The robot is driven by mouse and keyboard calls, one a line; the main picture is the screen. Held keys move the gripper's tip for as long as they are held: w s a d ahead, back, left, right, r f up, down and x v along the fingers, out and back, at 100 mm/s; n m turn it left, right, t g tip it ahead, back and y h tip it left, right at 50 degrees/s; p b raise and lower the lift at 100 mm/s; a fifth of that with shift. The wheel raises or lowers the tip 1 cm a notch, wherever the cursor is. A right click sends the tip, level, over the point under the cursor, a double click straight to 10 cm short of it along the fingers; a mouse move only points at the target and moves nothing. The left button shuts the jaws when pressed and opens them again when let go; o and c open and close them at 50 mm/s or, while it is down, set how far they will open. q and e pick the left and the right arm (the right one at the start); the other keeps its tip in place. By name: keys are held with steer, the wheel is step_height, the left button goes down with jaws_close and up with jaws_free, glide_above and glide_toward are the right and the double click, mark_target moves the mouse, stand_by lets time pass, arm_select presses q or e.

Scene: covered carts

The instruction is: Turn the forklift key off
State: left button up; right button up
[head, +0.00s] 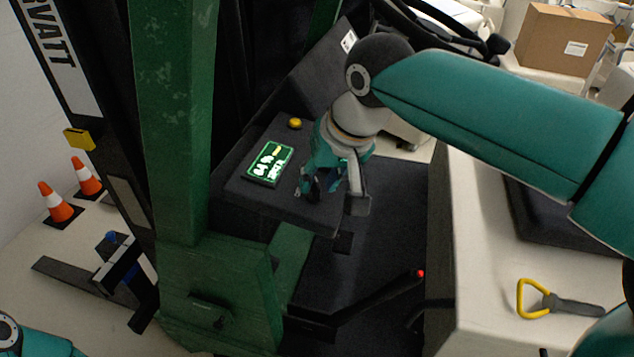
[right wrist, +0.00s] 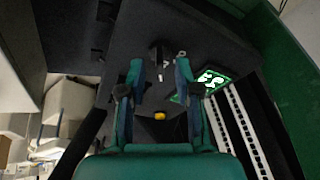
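The forklift's dark console (head: 245,195) carries a lit green display (head: 268,163) and a yellow button (head: 295,124). My right gripper (head: 322,192) reaches down over the console, to the right of the display. In the right wrist view its fingers (right wrist: 160,72) are apart. A small dark key-like piece with a light glint (right wrist: 158,54) shows between and just beyond the fingertips. Contact cannot be told, nor which way the key is turned. In the head view the gripper mostly hides that spot. Only part of my left arm shows at the lower left; its gripper is out of view.
The green mast post (head: 178,120) stands left of the console. The steering wheel (head: 440,35) is behind my right arm. A lever with a red tip (head: 420,273) is below the console. A yellow-handled tool (head: 535,300) lies at right. Orange cones (head: 58,203) stand far left.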

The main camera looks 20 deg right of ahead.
steer(key=shift+x, duration=0.8)
steer(key=shift+a, duration=0.1)
jaws_close()
steer(key=shift+n, duration=0.4)
steer(key=n, duration=0.2)
steer(key=n+y, duration=0.1)
steer(key=n, duration=0.2)
steer(key=shift+d+y, duration=0.2)
steer(key=shift+y, duration=0.1)
steer(key=n+g+y, duration=0.1)
steer(key=n, duration=0.5)
steer(key=shift+w+r+n, duration=0.1)
steer(key=shift+n, duration=0.2)
